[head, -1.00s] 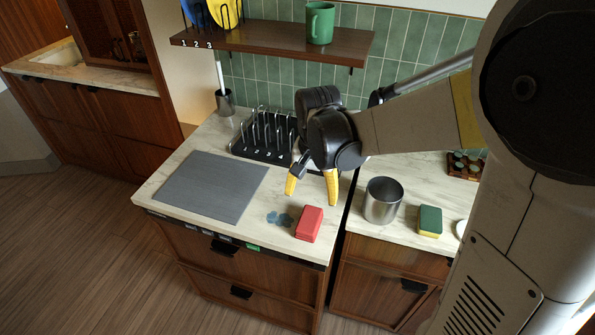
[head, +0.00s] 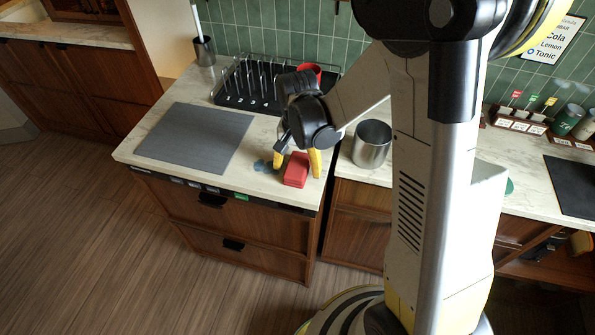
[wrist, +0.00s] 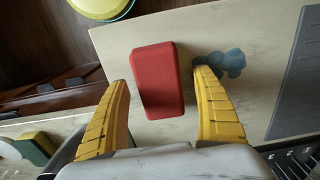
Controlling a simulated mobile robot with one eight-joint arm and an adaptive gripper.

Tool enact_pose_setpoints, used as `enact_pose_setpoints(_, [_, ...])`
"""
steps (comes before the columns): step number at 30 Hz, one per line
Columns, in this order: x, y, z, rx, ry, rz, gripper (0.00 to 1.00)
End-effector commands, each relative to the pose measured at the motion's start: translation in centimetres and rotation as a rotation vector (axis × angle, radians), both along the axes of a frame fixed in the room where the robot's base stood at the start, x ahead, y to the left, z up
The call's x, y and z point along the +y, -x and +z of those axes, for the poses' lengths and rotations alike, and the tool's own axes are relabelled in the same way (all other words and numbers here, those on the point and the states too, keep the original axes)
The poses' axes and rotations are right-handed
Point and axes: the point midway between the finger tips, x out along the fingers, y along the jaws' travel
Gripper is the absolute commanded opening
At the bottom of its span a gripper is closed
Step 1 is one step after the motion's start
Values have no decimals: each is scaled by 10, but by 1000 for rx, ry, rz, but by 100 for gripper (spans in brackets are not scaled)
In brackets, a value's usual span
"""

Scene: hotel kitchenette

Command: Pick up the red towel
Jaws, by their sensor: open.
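The red towel (head: 296,171) is a folded, block-like bundle near the front edge of the pale marbled counter (head: 190,91). In the wrist view the red towel (wrist: 158,82) lies between my two yellow fingers, with a gap on each side. My gripper (head: 297,164) is open and empty, low over the counter, its fingers on either side of the towel. The wrist view shows my gripper (wrist: 162,79) pointing down at it. Whether the fingertips touch the counter cannot be told.
A grey mat (head: 195,138) is further left. A black rack (head: 232,101) and a red cup (head: 310,69) stand behind. A metal canister (head: 371,145) is at the right. A green-yellow sponge (wrist: 36,148) shows in the wrist view.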

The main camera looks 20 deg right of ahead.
Motion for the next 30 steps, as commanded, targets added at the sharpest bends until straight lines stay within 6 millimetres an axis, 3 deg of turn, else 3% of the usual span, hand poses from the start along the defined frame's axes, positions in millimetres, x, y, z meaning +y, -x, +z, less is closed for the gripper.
enact_pose_setpoints(7, [0, 0, -4, 0, 0, 0, 78])
enact_pose_setpoints(12, [0, 0, -3, 0, 0, 0, 26])
enact_pose_setpoints(13, [0, 0, -3, 0, 0, 0, 21])
enact_pose_setpoints(16, [0, 0, -3, 0, 0, 0, 21])
enact_pose_setpoints(17, [0, 0, -3, 0, 0, 0, 16])
enact_pose_setpoints(24, [0, 0, -2, 0, 0, 0, 16])
enact_pose_setpoints(30, [0, 0, 16, 0, 0, 0, 16])
